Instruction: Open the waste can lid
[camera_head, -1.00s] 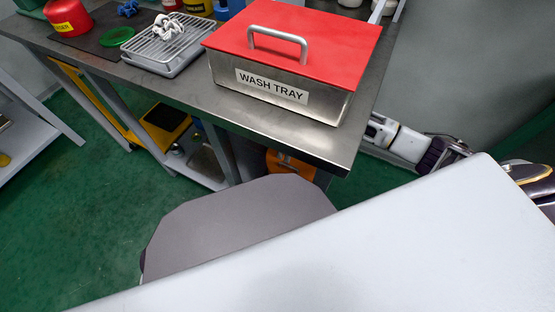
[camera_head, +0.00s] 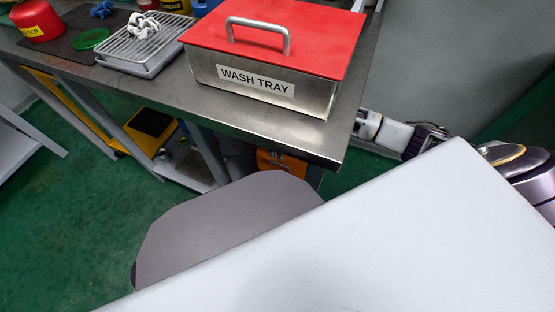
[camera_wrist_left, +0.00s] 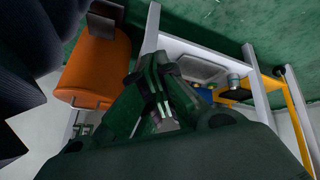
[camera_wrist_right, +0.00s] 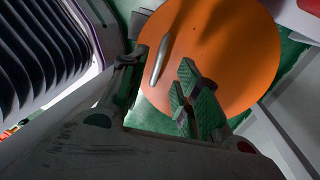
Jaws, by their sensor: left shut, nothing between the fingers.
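The waste can seems to be the orange can. A small part of it (camera_head: 268,160) shows under the bench in the head view. The right wrist view shows a round orange lid (camera_wrist_right: 235,55) with a metal bar handle (camera_wrist_right: 166,50). My right gripper (camera_wrist_right: 158,98) is open in front of this lid, its fingers apart on either side of the handle's near end; contact cannot be told. The left wrist view shows an orange rounded body (camera_wrist_left: 92,70) with a dark bracket. My left gripper (camera_wrist_left: 160,105) is shut and empty, to the right of that body.
A steel bench (camera_head: 335,140) carries a red-lidded wash tray (camera_head: 270,85), a wire-rack tray (camera_head: 140,55) and a red can (camera_head: 38,22). A grey shelf frame (camera_wrist_left: 190,45) stands near my left gripper. Green floor (camera_head: 70,210) is open at left.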

